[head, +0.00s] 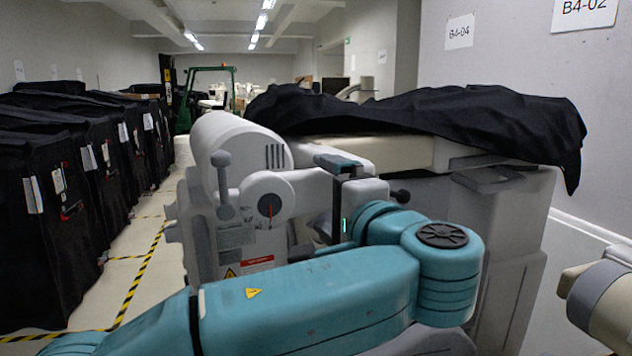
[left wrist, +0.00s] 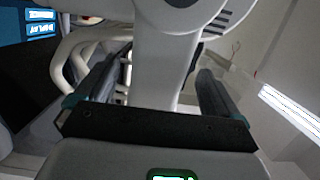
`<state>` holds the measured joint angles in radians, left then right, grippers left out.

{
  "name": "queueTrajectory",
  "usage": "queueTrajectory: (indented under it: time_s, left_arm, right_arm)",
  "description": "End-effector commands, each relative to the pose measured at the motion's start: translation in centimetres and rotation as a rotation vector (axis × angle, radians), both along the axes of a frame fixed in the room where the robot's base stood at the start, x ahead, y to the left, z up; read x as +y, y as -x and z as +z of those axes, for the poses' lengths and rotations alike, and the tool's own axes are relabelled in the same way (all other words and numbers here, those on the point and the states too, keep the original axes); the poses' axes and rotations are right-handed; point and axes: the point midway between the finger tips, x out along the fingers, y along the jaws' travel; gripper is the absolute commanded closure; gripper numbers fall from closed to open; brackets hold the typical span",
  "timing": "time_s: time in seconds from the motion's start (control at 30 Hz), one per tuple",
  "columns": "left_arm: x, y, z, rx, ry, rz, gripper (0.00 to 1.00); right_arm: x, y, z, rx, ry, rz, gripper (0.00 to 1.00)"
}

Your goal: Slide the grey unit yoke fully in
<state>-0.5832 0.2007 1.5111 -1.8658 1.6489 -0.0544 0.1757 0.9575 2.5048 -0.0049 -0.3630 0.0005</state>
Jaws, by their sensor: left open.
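The grey unit (head: 225,245) stands in the middle of the head view, with a rounded drum-like head, a side lever and warning labels. A pale horizontal arm, which seems to be its yoke (head: 308,183), runs right from the head toward my gripper. My left gripper (head: 338,166) is at this arm, partly hidden behind my own teal arm. In the left wrist view, its two dark fingers (left wrist: 152,90) are apart, one on each side of a pale grey upright part (left wrist: 165,58). Whether either finger touches that part cannot be told. My right gripper is not in view.
A black cover (head: 430,115) drapes over a pale cart behind the unit. Several black-covered carts (head: 45,205) line the left wall. A floor aisle with yellow-black tape (head: 140,275) runs between. A grey wall with signs closes the right side.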

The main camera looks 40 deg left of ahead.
Motion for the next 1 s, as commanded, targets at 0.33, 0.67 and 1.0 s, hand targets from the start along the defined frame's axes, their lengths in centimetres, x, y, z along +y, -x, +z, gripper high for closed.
queueTrajectory:
  time_s: [0.33,0.67,1.0]
  left_arm:
    - [4.2,-2.7,0.1,0.001,0.000,0.001,0.04]
    - [4.4,-3.0,0.0,0.001,0.000,-0.002,0.04]
    - [4.3,-3.0,0.0,0.001,0.000,-0.001,0.80]
  right_arm:
    - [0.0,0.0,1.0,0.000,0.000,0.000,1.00]
    - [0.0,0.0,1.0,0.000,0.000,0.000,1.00]
    - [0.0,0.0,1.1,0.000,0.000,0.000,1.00]
